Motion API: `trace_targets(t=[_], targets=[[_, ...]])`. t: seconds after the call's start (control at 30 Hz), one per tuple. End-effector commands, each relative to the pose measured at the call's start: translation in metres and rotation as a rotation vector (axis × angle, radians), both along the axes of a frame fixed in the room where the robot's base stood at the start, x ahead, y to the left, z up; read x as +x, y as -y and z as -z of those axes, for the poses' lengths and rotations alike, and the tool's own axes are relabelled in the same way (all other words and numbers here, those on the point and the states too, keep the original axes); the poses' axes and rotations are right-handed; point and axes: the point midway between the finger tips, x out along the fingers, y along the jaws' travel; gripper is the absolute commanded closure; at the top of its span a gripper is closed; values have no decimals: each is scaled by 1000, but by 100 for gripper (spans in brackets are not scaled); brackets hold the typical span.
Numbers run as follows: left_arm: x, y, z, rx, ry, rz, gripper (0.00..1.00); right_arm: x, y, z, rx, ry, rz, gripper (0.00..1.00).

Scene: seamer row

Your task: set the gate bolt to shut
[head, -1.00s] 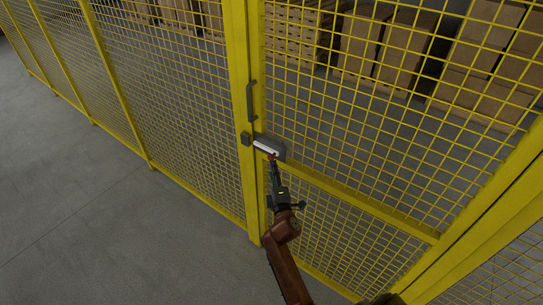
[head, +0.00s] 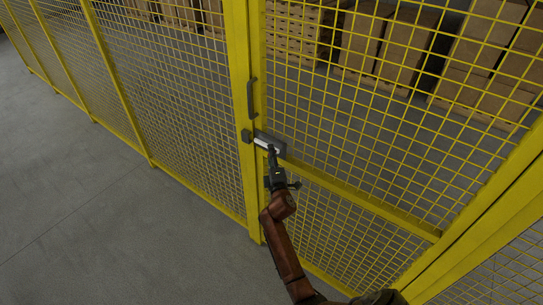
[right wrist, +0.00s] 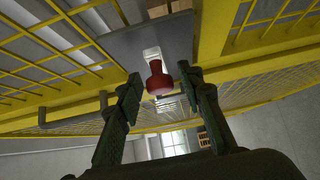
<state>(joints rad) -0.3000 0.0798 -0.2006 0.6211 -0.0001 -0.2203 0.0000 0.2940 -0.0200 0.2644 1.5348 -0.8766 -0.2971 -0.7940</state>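The gate bolt (head: 263,142) is a pale bar on a grey housing (head: 277,145) on the yellow gate's edge. A small grey block (head: 246,136) sits on the post to its left. The bolt's red knob (right wrist: 158,80) shows in the right wrist view on a pale stem; in the head view my gripper hides it. My right gripper (head: 272,152) is at the bolt from below. In the right wrist view its fingers (right wrist: 158,84) are apart, one on each side of the knob, with gaps visible. My left gripper is not in view.
A dark gate handle (head: 251,99) stands above the bolt. Yellow mesh fence (head: 165,90) runs left from the gate post. Pallets and cardboard boxes (head: 405,45) stand behind the mesh. The grey floor (head: 90,215) on the left is clear.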

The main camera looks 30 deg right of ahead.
Motion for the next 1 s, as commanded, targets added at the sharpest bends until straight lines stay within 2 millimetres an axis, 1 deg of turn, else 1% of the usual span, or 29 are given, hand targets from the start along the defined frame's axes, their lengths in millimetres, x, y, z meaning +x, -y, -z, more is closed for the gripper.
trace_targets(t=[0.03,0.07,0.47,0.87,1.0], targets=[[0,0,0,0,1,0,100,0,0,0,0,0,0,70],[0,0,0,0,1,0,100,0,0,0,0,0,0,72],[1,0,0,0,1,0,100,0,0,0,0,0,0,100],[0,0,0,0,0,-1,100,0,0,1,0,-1,1,100],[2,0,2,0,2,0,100,-2,8,1,-1,-1,13,100]])
